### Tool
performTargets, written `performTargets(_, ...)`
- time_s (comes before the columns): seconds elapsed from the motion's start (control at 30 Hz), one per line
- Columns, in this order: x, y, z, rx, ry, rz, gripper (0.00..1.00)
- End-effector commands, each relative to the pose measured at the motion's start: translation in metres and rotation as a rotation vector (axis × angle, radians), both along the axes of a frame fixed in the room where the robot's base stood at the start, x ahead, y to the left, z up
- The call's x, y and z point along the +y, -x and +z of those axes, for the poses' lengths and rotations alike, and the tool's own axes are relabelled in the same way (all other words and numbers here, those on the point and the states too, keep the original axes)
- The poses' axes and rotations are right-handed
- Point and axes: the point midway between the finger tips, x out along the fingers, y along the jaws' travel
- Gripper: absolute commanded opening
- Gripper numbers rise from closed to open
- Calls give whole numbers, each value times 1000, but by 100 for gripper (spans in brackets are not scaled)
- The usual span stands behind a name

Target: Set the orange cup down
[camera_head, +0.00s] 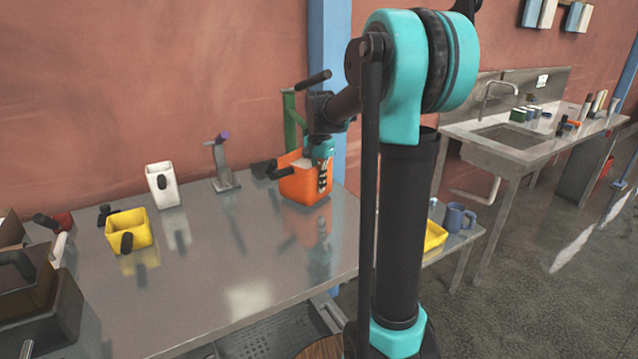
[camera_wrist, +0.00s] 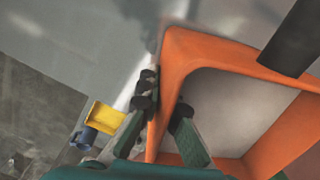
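The orange cup (camera_head: 303,186) is a square, open-topped container with a dark handle at its left, near the back of the metal table. It is upright or nearly so. In the wrist view its orange wall (camera_wrist: 215,50) surrounds a pale interior. My gripper (camera_head: 322,165) is at the cup's right side. In the wrist view its green fingers (camera_wrist: 165,105) straddle one wall of the cup, one inside and one outside, and look closed on it. The cup's base is at or just above the tabletop; I cannot tell whether it touches.
The metal table (camera_head: 250,270) is clear in front of the cup. A grey stand (camera_head: 224,168), a white cup (camera_head: 163,186) and a yellow cup (camera_head: 128,231) are to the left. A green lever device (camera_head: 290,120) stands behind. A yellow tray (camera_head: 435,236) and blue mug (camera_head: 458,217) are right.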

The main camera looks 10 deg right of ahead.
Motion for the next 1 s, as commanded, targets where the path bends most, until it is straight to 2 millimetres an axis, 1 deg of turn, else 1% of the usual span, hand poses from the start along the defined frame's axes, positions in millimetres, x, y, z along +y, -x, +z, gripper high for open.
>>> performTargets(0.27,0,0,-1,0,0,0,0)
performTargets(0.87,0,0,-11,0,0,0,0)
performTargets(0.9,0,0,-11,0,0,0,7)
performTargets(1.0,0,0,-11,0,0,0,20)
